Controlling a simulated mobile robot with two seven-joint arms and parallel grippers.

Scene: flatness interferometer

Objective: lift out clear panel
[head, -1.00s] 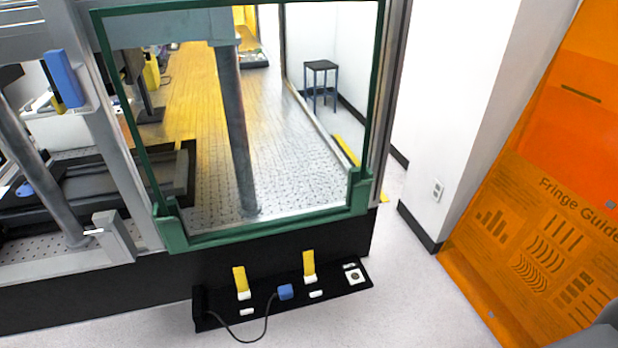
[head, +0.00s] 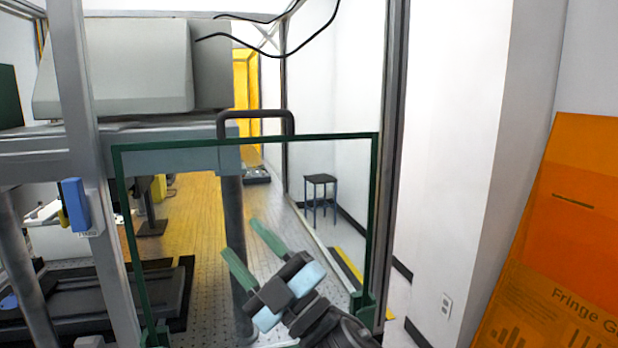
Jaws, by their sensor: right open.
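The clear panel (head: 330,140) stands upright in a thin green frame in the middle of the head view. A dark arched handle (head: 255,115) sits on its top edge. The panel's lower corners sit in green brackets; the right bracket (head: 362,308) shows, and the bottom edge is out of view. My right gripper (head: 247,244) is in front of the panel's lower middle, its two greenish fingers spread apart and empty. It points up and left, well below the handle. I cannot tell whether it touches the panel. My left gripper is not in view.
A grey box-shaped unit (head: 115,68) sits on a shelf at upper left, with black cables hanging near the handle. A post with a blue device (head: 76,205) stands left of the panel. An orange sheet (head: 575,220) is at right. A stool (head: 320,195) is behind the panel.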

